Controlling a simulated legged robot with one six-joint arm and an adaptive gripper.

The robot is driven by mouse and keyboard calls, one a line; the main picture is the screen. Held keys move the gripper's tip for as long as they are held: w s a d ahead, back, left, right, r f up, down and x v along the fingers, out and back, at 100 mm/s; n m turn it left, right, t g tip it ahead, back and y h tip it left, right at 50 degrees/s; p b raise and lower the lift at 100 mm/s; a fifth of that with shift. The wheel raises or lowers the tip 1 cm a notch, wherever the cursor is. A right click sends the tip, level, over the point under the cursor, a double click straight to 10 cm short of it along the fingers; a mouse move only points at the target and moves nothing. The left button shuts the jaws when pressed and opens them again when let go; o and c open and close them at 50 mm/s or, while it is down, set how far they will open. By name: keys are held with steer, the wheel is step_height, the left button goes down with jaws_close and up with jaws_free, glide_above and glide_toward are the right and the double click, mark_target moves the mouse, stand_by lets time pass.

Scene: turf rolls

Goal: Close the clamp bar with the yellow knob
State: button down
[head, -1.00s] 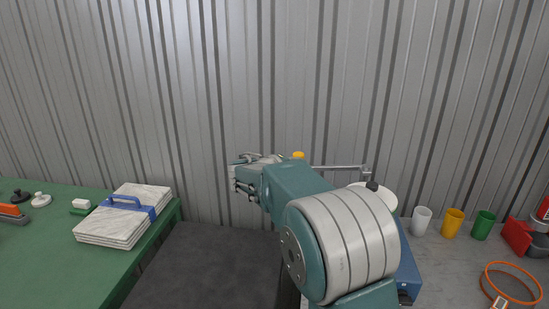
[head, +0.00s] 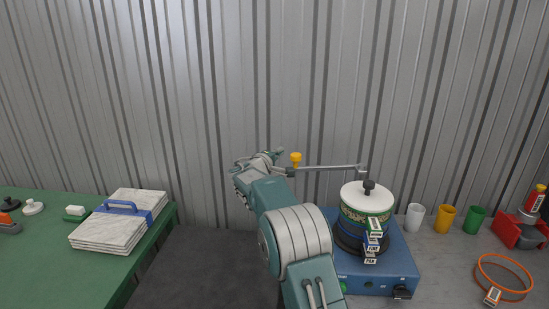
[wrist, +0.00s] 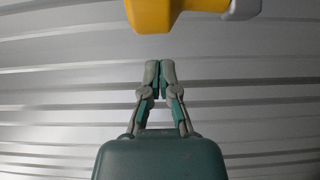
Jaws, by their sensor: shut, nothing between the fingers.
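The yellow knob (head: 296,158) stands on the left end of the clamp bar (head: 328,168). The thin grey bar runs level to the left from a post behind the sieve stack (head: 367,222), pointing away from the stack's white lid. My gripper (head: 281,151) is just left of the knob, with a small gap apparent. In the wrist view, my gripper (wrist: 160,66) is shut and empty. The knob (wrist: 160,12) shows large at the top edge there, partly cut off, with a grey piece of the bar beside it.
The stack stands on a blue shaker base (head: 395,262). White, yellow and green cups (head: 445,217), an orange ring (head: 503,278) and a red holder (head: 518,232) are to the right. Bound slabs (head: 120,222) lie on a green table (head: 50,270) at left. A corrugated wall is behind.

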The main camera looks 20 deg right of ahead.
steer(key=s+d, duration=0.2)
steer(key=s, duration=0.1)
stand_by(0.6)
stand_by(0.3)
